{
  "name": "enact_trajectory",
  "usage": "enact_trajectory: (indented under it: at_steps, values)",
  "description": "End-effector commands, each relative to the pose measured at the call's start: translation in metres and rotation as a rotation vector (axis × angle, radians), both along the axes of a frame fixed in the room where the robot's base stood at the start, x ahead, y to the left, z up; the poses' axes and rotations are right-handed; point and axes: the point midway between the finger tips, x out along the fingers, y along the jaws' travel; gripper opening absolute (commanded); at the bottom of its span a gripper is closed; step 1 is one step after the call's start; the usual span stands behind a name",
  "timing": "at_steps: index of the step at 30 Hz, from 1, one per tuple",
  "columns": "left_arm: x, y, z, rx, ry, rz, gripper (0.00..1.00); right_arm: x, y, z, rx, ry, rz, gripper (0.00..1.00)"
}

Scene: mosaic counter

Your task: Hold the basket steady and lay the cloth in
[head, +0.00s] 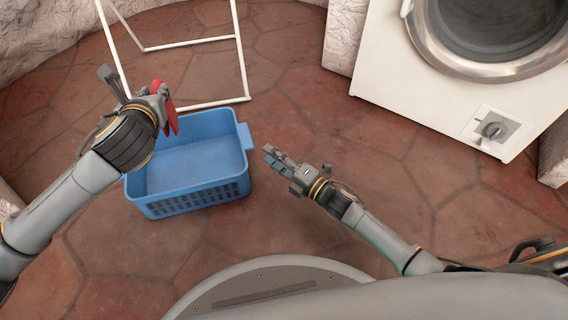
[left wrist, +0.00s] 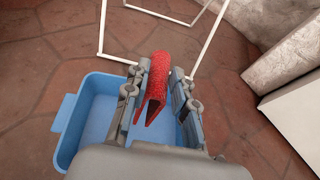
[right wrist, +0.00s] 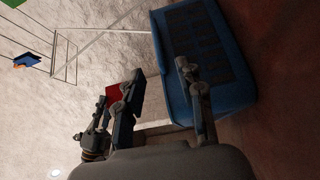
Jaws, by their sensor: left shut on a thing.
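The blue plastic basket (head: 200,195) stands on the floor at centre left and looks empty. My left gripper (head: 160,92) is above its back left part, shut on the folded red cloth (head: 171,122). The left wrist view shows the red cloth (left wrist: 155,85) between the two fingers (left wrist: 157,98), with the basket (left wrist: 70,135) below. My right gripper (head: 272,158) is open and empty, just right of the basket's right end handle (head: 246,136). In the right wrist view its fingers (right wrist: 162,90) are spread, with the basket (right wrist: 240,90) close beyond one finger.
A white metal rack (head: 190,41) stands behind the basket. A white washing machine (head: 385,75) stands at the upper right. In the right wrist view, a blue item (right wrist: 27,62) and a green item (right wrist: 22,4) show by a wire rack.

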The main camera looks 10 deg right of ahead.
Motion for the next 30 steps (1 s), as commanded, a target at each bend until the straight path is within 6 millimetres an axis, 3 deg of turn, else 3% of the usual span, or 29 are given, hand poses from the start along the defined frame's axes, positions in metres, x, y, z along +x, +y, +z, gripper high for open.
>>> enact_trajectory:
  at_steps: [6, 12, 24, 30]
  values:
    - [0.000, 0.000, 0.000, 0.000, -0.001, 0.000, 0.00, 0.034, 0.026, 0.001, 0.002, -0.001, 0.001, 0.38]
    - [0.000, 0.000, 0.000, 0.000, -0.001, 0.000, 0.00, 0.052, 0.040, 0.001, 0.001, 0.000, 0.000, 0.38]
    - [0.000, 0.000, 0.000, 0.000, -0.001, 0.000, 0.00, 0.057, 0.045, 0.001, 0.001, 0.001, 0.001, 0.38]
    - [0.000, 0.000, 0.000, 0.000, -0.001, 0.000, 0.00, 0.057, 0.044, 0.001, 0.001, 0.001, 0.001, 0.00]
